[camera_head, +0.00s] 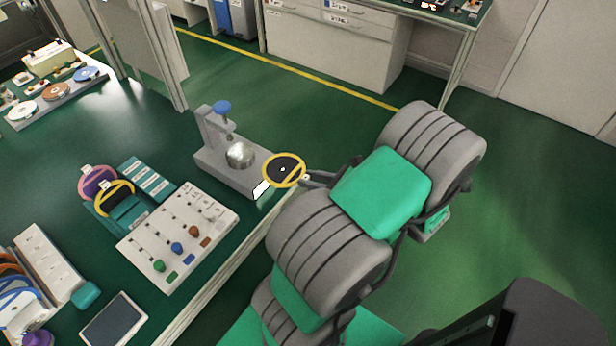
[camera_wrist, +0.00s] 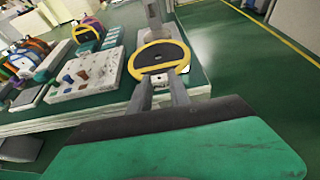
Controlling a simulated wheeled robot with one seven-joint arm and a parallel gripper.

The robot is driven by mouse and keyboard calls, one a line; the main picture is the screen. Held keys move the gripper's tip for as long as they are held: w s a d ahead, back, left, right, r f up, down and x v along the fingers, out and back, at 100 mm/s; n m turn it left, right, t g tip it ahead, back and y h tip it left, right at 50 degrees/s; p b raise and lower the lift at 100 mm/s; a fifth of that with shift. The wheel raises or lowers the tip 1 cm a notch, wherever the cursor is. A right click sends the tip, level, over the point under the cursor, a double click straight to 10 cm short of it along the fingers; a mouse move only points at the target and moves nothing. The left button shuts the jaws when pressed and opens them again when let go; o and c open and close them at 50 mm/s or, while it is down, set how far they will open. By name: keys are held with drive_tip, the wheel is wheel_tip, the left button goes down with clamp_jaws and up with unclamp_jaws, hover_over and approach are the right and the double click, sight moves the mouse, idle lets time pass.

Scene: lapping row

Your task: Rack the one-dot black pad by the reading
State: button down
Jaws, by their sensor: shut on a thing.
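My gripper (camera_head: 308,179) is shut on the rim of a round black pad (camera_head: 284,165) with a yellow ring and a yellow bar across it. One small white dot shows on its black face. The pad is held out at the bench's edge, in front of the grey gauge stand (camera_head: 229,167). In the wrist view the pad (camera_wrist: 158,53) is just beyond my gripper (camera_wrist: 160,88). The gauge has a blue knob, a silver dome and a small white plate whose reading I cannot make out. A teal rack (camera_head: 103,221) holds a pink-rimmed pad (camera_head: 93,181) and another yellow-rimmed black pad (camera_head: 115,196).
A white slider panel (camera_head: 203,218) with coloured knobs lies between the rack and the bench edge. A labelled teal board (camera_head: 147,180), a dark tablet (camera_head: 113,322) and a white rack (camera_head: 48,262) with rings stand nearby. Green floor to the right is open.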

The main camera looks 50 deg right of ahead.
wheel_tip(320, 180, up, 10)
drive_tip(key=p, duration=1)
drive_tip(key=shift+w, duration=0.1)
